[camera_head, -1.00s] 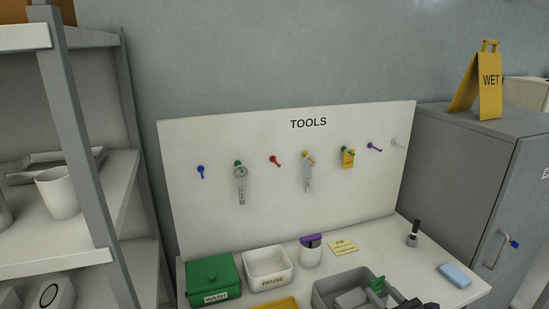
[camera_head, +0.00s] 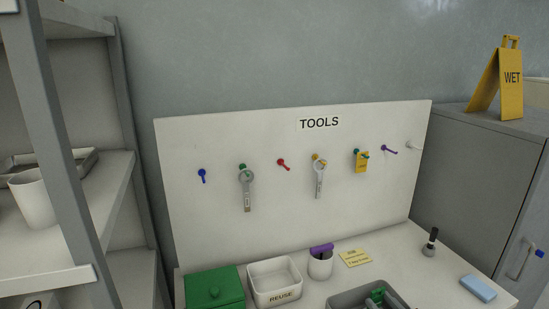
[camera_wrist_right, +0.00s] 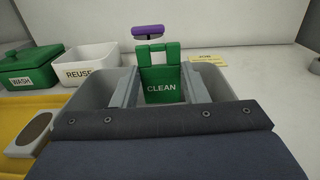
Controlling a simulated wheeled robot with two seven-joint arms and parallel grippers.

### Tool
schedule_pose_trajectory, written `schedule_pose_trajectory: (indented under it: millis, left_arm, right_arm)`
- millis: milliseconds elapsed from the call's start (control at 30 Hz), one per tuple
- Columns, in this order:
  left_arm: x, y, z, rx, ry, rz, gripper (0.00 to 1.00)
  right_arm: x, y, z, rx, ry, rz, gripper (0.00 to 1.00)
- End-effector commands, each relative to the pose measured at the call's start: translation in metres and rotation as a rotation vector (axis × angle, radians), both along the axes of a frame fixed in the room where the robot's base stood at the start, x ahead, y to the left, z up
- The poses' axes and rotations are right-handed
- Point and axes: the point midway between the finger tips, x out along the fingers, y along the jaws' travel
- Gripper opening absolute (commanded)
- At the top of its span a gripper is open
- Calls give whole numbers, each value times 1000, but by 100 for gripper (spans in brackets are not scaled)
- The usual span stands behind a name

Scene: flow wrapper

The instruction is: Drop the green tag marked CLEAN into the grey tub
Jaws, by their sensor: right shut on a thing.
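The green tag (camera_wrist_right: 160,86), marked CLEAN, is upright in the right wrist view. My right gripper (camera_wrist_right: 160,92) is shut on it, with one grey finger on each side. The grey tub (camera_wrist_right: 88,92) lies around and below the fingers, and its side walls show left and right of them. In the head view the tub (camera_head: 340,299) is cut off by the bottom edge, with the green tag (camera_head: 377,296) over its opening. How deep the tag hangs in the tub is hidden. My left gripper is in neither view.
A green WASH box (camera_head: 214,288), a white REUSE bin (camera_head: 275,282) and a white cup (camera_head: 320,265) with a purple-topped item stand behind and left of the tub. A yellow tray (camera_wrist_right: 15,120) lies left. A TOOLS board (camera_head: 300,220) stands behind.

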Motion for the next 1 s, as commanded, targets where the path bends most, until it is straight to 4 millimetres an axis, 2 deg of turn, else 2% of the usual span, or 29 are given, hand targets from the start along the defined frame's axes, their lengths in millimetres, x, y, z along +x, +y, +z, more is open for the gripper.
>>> schedule_pose_trajectory:
  millis: [33,300,333,500,833,1000]
  left_arm:
    - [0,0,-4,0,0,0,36]
    - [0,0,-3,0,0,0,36]
    - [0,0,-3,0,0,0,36]
    - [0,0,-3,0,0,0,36]
    - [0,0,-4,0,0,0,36]
    - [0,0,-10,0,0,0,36]
  right_arm:
    - [0,0,-5,0,-1,0,19]
    - [0,0,-4,-1,-1,1,19]
    - [0,0,-4,-1,-1,1,43]
    - [0,0,-4,-1,-1,1,65]
    - [-3,-1,-5,-2,-1,0,65]
    - [-25,-10,-6,-2,0,-2,65]
